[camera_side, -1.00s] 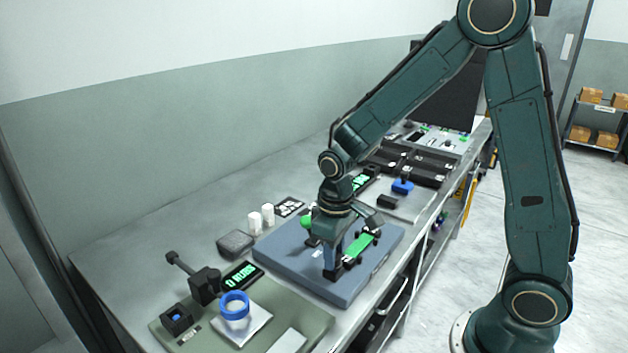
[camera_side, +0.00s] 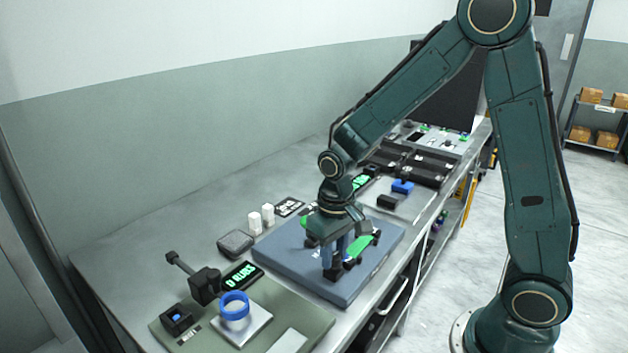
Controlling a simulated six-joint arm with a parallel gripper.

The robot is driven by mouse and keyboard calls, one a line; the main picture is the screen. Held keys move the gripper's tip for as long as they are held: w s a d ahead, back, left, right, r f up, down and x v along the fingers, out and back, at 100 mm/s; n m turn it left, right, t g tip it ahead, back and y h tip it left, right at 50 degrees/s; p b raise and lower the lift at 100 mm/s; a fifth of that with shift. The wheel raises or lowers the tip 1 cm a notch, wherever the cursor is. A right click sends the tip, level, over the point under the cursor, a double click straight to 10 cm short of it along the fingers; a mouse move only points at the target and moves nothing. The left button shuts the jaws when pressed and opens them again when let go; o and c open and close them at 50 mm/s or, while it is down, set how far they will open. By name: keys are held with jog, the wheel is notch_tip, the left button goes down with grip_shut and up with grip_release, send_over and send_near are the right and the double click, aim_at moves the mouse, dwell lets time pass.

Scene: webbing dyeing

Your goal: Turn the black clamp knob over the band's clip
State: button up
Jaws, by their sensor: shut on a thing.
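My gripper (camera_side: 334,262) points down over the blue-grey plate (camera_side: 290,270) on the bench. Its jaws are shut on a small dark thing low at the plate, which I take to be the black clamp knob; the jaws hide most of it. A green band (camera_side: 357,246) with black ends lies just right of and behind the jaws, partly covered by my gripper. The band's clip is too small and hidden to make out.
A blue ring (camera_side: 234,304) on a pale block, a black display (camera_side: 242,275) and a dark clear-topped box (camera_side: 236,243) stand left. Two white cylinders (camera_side: 268,214) stand behind the plate. Black trays (camera_side: 415,163) lie farther back. The bench's left back is clear.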

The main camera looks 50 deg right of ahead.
aim_at(338, 258)
jog(key=o, duration=1)
jog(key=shift+r, duration=0.1)
notch_tip(338, 258, up, 14)
jog(key=shift+f, duration=0.1)
jog(key=shift+s, duration=0.1)
jog(key=s+r+t, duration=0.1)
jog(key=s+t, duration=0.1)
jog(key=s, duration=0.3)
jog(key=s+r+n+t, duration=0.1)
jog(key=s+r, duration=0.1)
jog(key=s, duration=0.3)
jog(key=s+r+n+t, duration=0.1)
jog(key=s+t, duration=0.1)
jog(key=s, duration=0.4)
jog(key=shift+d+r+t, duration=0.25)
jog(key=shift+r+t, duration=0.05)
